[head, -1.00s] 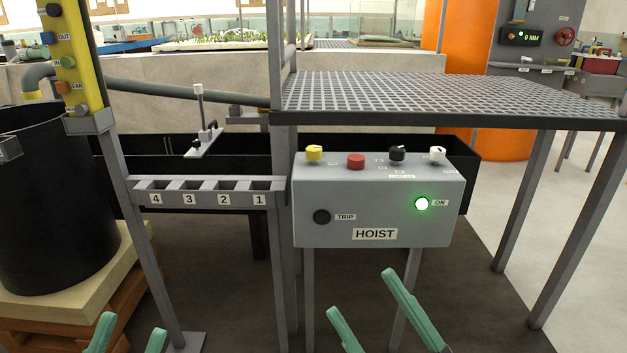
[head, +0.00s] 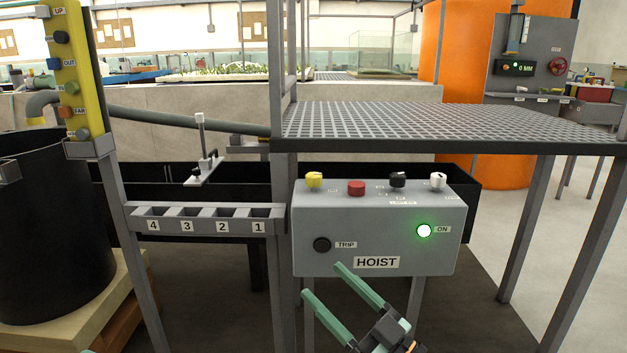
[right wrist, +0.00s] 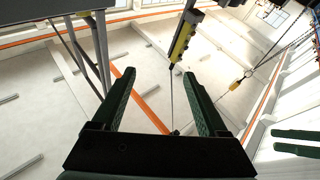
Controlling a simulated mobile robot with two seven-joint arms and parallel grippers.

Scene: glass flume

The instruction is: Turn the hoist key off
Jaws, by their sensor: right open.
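The grey hoist box (head: 400,252) stands under the grating, in the middle of the head view. Its top carries a yellow knob (head: 314,180), a red button (head: 356,188), a black knob (head: 398,180) and a white knob (head: 438,181). Their small labels are unreadable, so I cannot tell which is the key. The green ON lamp (head: 424,231) is lit; the TRIP lamp (head: 322,245) is dark. My right gripper (head: 323,280) is open and empty, in front of the box's lower left. My left gripper (right wrist: 297,142) shows in the right wrist view, fingers apart.
The grating platform (head: 440,124) lies above and behind the box's knobs. A post rises just left of the box. A numbered rack (head: 205,212) and a black bin (head: 40,240) stand further left. Open floor shows at right.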

